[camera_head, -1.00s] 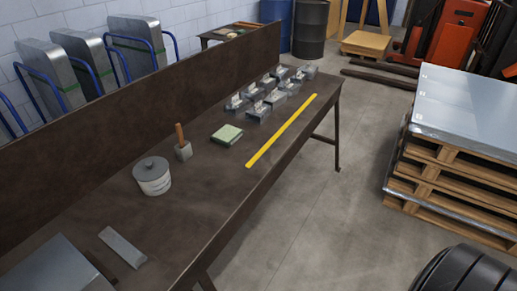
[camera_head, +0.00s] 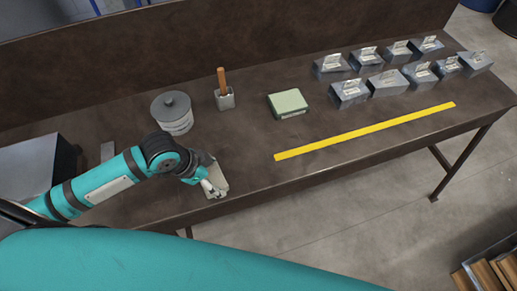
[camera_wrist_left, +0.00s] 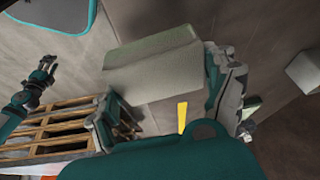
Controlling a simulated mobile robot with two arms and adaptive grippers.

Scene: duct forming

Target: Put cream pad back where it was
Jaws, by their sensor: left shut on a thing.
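A pale cream-grey pad (camera_wrist_left: 150,68) fills the middle of the left wrist view as a thick block. My left gripper (camera_wrist_left: 168,92) is shut on it, with one finger at each side. In the head view the left gripper (camera_head: 211,184) is over the front part of the workbench, and only part of the cream pad (camera_head: 217,178) shows beneath it. I cannot tell whether the pad touches the bench. My right gripper (camera_wrist_left: 46,70) is small in the left wrist view, at the left. Its jaws are too small to judge.
On the workbench (camera_head: 330,165) stand a lidded pot (camera_head: 172,114), a holder with a wooden handle (camera_head: 224,97), a green-topped pad (camera_head: 288,103), and several metal blocks (camera_head: 388,82). A yellow strip (camera_head: 365,131) lies along the front. Bare bench surrounds the green-topped pad.

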